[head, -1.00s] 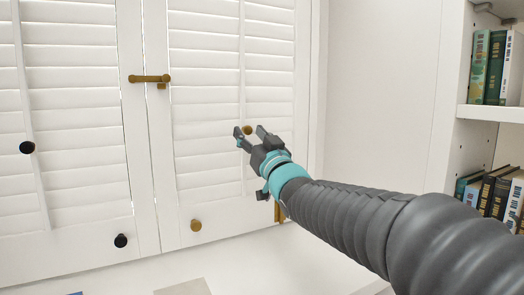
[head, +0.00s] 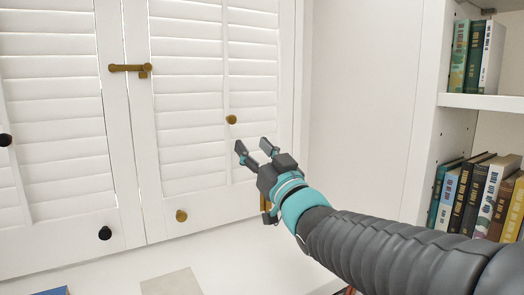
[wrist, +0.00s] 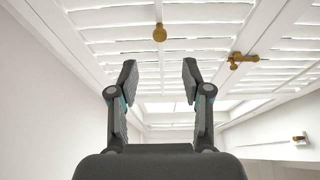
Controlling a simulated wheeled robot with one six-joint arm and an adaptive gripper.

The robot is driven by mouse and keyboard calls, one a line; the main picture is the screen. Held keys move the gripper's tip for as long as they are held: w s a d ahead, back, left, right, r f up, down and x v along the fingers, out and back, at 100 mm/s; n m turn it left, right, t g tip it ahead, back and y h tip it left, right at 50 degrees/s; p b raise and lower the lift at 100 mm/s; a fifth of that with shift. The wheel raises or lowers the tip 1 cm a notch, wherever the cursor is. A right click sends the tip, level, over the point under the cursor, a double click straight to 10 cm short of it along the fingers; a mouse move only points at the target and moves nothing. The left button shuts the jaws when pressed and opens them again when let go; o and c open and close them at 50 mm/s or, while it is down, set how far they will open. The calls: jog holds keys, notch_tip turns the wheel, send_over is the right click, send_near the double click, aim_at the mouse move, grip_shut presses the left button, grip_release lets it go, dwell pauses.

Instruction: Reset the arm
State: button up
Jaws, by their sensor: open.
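My gripper (head: 257,153) is open and empty in the head view, in front of the lower part of the right white louvered shutter (head: 190,110). In the wrist view the two fingers (wrist: 158,82) stand apart with nothing between them. A brass knob (head: 231,119) on the shutter is just above and left of the fingertips in the head view; a brass knob (wrist: 159,33) also shows beyond the fingers in the wrist view. My arm reaches in from the lower right.
A brass latch (head: 130,69) joins the shutters' inner edges. Another brass knob (head: 181,216) and black knobs (head: 105,233) sit on the panels. Shelves (head: 490,102) with books (head: 477,195) stand at right. A pale flat square (head: 172,283) lies below. Plain wall (head: 365,90) is clear between shutters and shelves.

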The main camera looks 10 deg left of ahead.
jog(key=s+d+f+m+g+h, duration=0.2)
jog(key=d+f+m+h, duration=0.1)
jog(key=d+f+h, duration=0.4)
jog(key=s+d+f+m+g+h, duration=0.1)
jog(key=s+d+f+m+h, duration=0.25)
jog(key=d+f, duration=0.45)
jog(key=s+d+f+g+h, duration=0.1)
jog(key=s+d+f+g, duration=0.3)
jog(key=s, duration=0.5)
jog(key=s+d+f+g+h+p, duration=0.1)
jog(key=s+d+f+g, duration=0.3)
jog(key=s+f, duration=0.5)
jog(key=shift+s+d+f+m+g+h, duration=0.25)
jog(key=shift+s+d+m+g+h, duration=0.2)
jog(key=shift+s+g, duration=0.25)
jog(key=shift+a, duration=0.1)
